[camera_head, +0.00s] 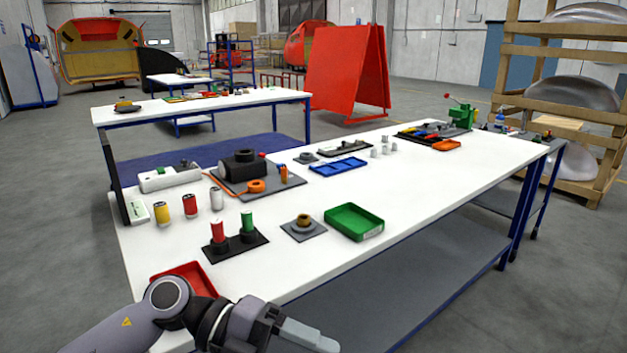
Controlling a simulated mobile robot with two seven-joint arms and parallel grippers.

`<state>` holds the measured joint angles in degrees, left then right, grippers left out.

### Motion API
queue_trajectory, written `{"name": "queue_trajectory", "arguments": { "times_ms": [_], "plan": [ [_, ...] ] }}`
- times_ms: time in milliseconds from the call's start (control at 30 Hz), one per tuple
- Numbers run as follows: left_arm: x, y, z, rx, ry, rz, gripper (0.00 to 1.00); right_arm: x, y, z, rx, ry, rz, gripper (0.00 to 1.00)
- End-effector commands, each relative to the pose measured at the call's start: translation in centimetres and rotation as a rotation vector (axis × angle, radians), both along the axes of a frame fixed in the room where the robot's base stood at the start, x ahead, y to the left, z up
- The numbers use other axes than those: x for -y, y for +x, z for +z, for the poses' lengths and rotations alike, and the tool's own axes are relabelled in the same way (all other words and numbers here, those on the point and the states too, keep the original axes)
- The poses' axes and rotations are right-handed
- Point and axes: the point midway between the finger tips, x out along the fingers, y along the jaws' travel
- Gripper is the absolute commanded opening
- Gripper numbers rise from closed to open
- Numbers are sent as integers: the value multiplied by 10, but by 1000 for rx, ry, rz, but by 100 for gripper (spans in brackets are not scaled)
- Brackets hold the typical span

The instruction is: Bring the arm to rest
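My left arm comes in from the lower left, and its gripper (308,337) is at the bottom of the camera_head view, in front of the near edge of the white table (335,245). Its light grey fingers point to the lower right and overlap in this view, so their opening does not show. I see no object at the fingers. My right gripper is not in view.
A red tray (186,281) lies close behind my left arm. A black holder (236,247) with red and green cylinders, a grey plate (304,231) and a green tray (354,222) stand beyond. Open floor (480,315) shows right of the table.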

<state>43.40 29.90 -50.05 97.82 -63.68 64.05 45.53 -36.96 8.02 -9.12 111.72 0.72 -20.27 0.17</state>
Motion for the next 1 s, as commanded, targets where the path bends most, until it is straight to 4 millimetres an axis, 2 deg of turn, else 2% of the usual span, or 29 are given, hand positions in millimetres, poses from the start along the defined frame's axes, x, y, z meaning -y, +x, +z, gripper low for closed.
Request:
{"name": "queue_trajectory", "arguments": {
  "times_ms": [100, 200, 333, 467, 567, 733, 867, 1000],
  "plan": [
    [15, -3, 15, -106, -243, 109, 61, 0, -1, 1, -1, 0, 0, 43],
    [16, 4, 24, -194, -417, 239, 61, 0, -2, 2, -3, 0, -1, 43],
    [4, 22, 24, -321, -597, 450, 61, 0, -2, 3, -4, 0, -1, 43],
    [-21, 40, 5, -463, -719, 695, 61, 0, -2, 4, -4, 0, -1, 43],
    [-47, 51, -22, -578, -769, 901, 61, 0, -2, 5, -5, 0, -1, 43],
    [-97, 49, -92, -789, -762, 1262, 61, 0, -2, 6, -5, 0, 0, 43],
    [-135, 23, -156, -963, -676, 1529, 61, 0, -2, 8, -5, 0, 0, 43],
    [-167, -23, -218, -1138, -538, 1760, 61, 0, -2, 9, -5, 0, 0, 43]
  ]
}}
